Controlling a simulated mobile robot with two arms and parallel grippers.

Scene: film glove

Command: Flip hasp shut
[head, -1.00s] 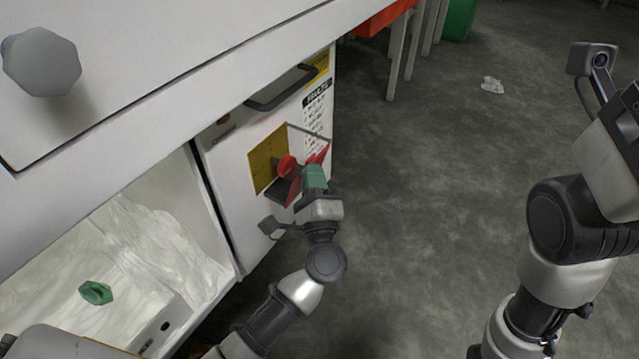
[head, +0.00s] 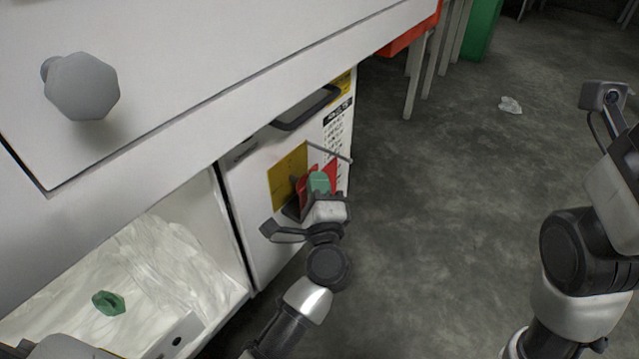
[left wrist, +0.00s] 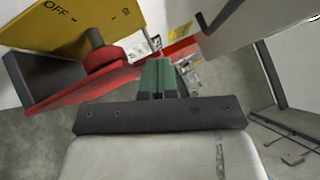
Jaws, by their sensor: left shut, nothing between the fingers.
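A yellow plate (head: 288,168) marked OFF is on the white cabinet front; it also shows in the left wrist view (left wrist: 88,22). A red round knob (left wrist: 104,58) stands out from it. In the head view the red part (head: 331,172) is partly hidden by my left gripper (head: 319,183). That gripper is shut and empty, its green fingertips (left wrist: 158,78) close in front of the red bar. I cannot tell whether they touch. My right gripper is out of view.
A dark handle (head: 305,108) and a thin grey rod (head: 331,152) stick out from the cabinet front. An open compartment at left holds a crumpled white sheet (head: 150,270) and a green piece (head: 108,303).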

